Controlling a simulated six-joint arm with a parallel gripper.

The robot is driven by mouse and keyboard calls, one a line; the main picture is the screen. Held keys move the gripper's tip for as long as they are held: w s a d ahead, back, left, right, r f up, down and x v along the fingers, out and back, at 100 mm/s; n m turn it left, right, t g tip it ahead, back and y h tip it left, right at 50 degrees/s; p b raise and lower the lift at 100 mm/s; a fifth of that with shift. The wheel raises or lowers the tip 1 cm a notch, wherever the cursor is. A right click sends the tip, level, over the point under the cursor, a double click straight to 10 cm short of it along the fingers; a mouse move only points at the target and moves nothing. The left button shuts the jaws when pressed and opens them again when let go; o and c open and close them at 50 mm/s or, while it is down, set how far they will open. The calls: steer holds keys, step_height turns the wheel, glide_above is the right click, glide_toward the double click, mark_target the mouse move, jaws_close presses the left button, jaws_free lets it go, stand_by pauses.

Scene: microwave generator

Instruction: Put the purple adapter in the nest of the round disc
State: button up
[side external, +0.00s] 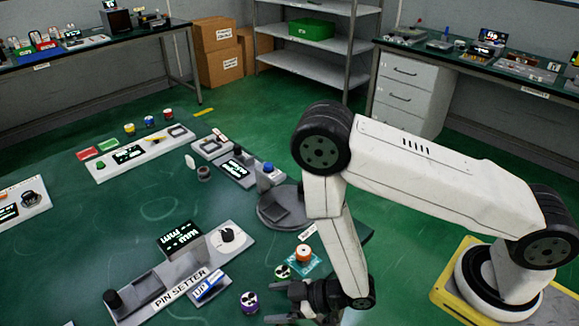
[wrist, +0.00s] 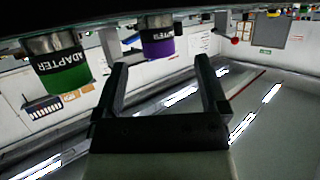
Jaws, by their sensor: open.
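The purple adapter (side external: 249,302) stands on the green table, with a dark and white top. In the wrist view the purple adapter (wrist: 158,43) appears upside down, just beyond the fingertips and roughly between their lines, not held. My gripper (side external: 271,302) is open and empty, low over the table to the right of the adapter, its fingers pointing left; both fingers show in the wrist view (wrist: 161,62). The round disc (side external: 299,218) is dark grey and lies behind the gripper, with a square recess on it that looks like the nest (side external: 275,212). My arm hides its right part.
A green adapter (side external: 283,271) stands close behind the gripper, also in the wrist view (wrist: 60,68). An orange-topped piece (side external: 303,254) stands on a teal plate. A blue-topped post (side external: 267,176) stands by the disc.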

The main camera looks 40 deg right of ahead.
steer(key=shift+s+d+r, duration=0.25)
steer(key=shift+s+d, duration=0.15)
steer(key=shift+s, duration=0.1)
steer(key=shift+o, duration=0.4)
steer(key=shift+a, duration=0.1)
